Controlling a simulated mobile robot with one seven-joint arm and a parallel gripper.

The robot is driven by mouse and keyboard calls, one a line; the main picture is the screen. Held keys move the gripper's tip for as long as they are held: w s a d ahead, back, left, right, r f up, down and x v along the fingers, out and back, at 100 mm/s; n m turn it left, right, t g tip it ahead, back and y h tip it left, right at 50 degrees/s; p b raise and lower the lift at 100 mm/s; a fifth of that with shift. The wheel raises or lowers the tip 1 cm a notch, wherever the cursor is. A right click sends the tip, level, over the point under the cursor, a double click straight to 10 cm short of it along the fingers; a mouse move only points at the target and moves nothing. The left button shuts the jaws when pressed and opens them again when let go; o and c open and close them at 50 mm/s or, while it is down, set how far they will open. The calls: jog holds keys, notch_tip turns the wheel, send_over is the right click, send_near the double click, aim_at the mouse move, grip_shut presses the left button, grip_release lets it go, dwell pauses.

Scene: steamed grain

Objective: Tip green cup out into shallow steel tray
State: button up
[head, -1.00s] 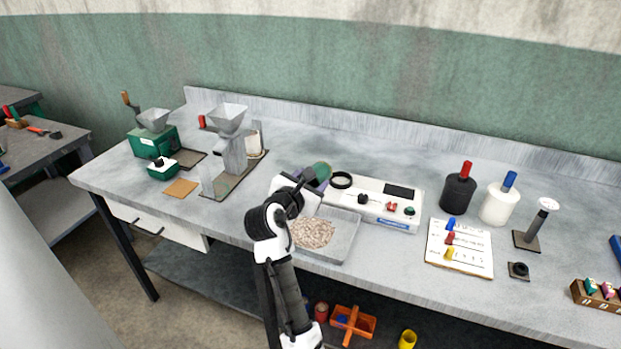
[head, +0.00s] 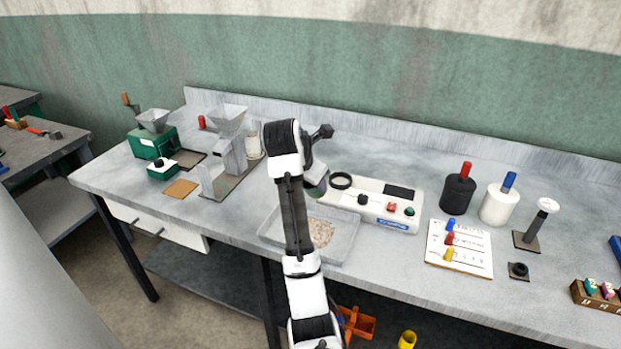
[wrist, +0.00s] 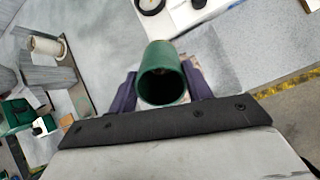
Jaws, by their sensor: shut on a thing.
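The green cup (wrist: 160,62) is held between the dark fingers of my gripper (wrist: 163,88) in the wrist view. Its round mouth faces the wrist camera and its inside is dark; no grain shows in it. In the head view the cup (head: 316,183) shows partly beside my arm, above the bench near the tray's back edge. Its exact tilt is hard to tell there. The shallow steel tray (head: 347,243) lies on the bench, with a heap of pale grain (head: 321,232) in it. My arm hides the tray's middle and part of the heap.
A white panel device (head: 375,205) stands just behind and right of the tray, with a black ring (head: 341,181) at its left end. A grey hopper mill (head: 232,155) stands to the left. A black bottle (head: 457,194) and white bottle (head: 498,204) stand right.

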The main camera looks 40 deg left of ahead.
jog(key=shift+r, duration=0.1)
jog(key=shift+w+r, duration=0.1)
jog(key=shift+r, duration=0.2)
jog(key=shift+s+a+f+g, duration=0.1)
jog(key=shift+s+f+g, duration=0.15)
jog(key=shift+g, duration=0.45)
jog(key=shift+w+r, duration=0.1)
jog(key=shift+w, duration=0.1)
jog(key=shift+s+g, duration=0.1)
jog(key=shift+g, duration=0.4)
jog(key=shift+h, duration=0.3)
jog(key=shift+r+g, duration=0.15)
jog(key=shift+g, duration=0.95)
jog(key=shift+r+g+h, duration=0.1)
jog(key=shift+g+h, duration=0.2)
jog(key=shift+g, duration=0.8)
